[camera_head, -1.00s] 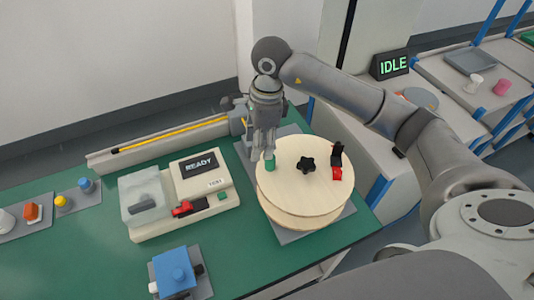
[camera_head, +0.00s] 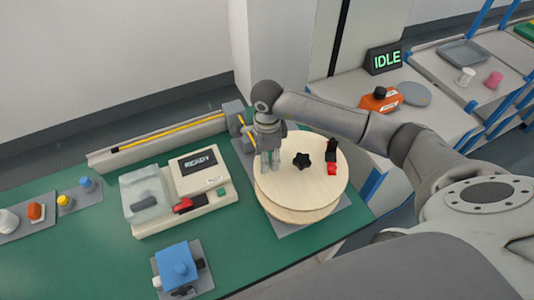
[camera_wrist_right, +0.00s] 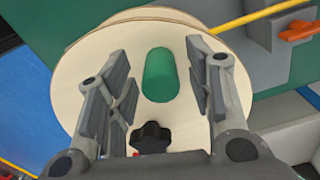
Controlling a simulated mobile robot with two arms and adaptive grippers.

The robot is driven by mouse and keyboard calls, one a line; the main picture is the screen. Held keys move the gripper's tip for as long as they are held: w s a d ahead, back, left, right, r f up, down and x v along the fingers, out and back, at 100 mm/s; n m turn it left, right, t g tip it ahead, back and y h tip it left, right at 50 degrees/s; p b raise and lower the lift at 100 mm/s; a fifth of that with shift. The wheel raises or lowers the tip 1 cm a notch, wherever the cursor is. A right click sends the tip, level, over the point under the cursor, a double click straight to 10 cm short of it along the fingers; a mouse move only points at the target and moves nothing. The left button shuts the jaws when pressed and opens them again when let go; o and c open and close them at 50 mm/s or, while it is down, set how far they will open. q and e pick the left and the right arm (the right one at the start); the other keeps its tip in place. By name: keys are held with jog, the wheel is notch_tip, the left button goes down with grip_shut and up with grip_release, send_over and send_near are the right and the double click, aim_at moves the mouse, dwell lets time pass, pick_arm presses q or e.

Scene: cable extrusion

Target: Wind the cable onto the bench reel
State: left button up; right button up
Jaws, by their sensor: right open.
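The bench reel (camera_head: 312,195), a pale wooden drum with a black star knob (camera_head: 302,160) at its centre, stands on a grey plate. A green handle peg (camera_wrist_right: 160,75) rises from its top. The yellow cable (camera_head: 175,132) lies along a grey trough and passes through a grey guide block (camera_head: 234,115) towards the reel. In the right wrist view the cable (camera_wrist_right: 252,17) reaches the reel's edge. My right gripper (camera_head: 270,168) is over the reel, open, its fingers on either side of the peg with gaps. My left gripper is out of view.
A red and black clamp (camera_head: 332,158) sits on the reel's right side. A machine reading READY (camera_head: 199,162) is left of the reel, a blue device (camera_head: 178,263) in front of it. A sign reading IDLE (camera_head: 386,60) stands on a side bench at the back right.

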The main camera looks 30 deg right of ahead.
jog(key=shift+f, duration=0.1)
grip_shut()
dwell(0.3)
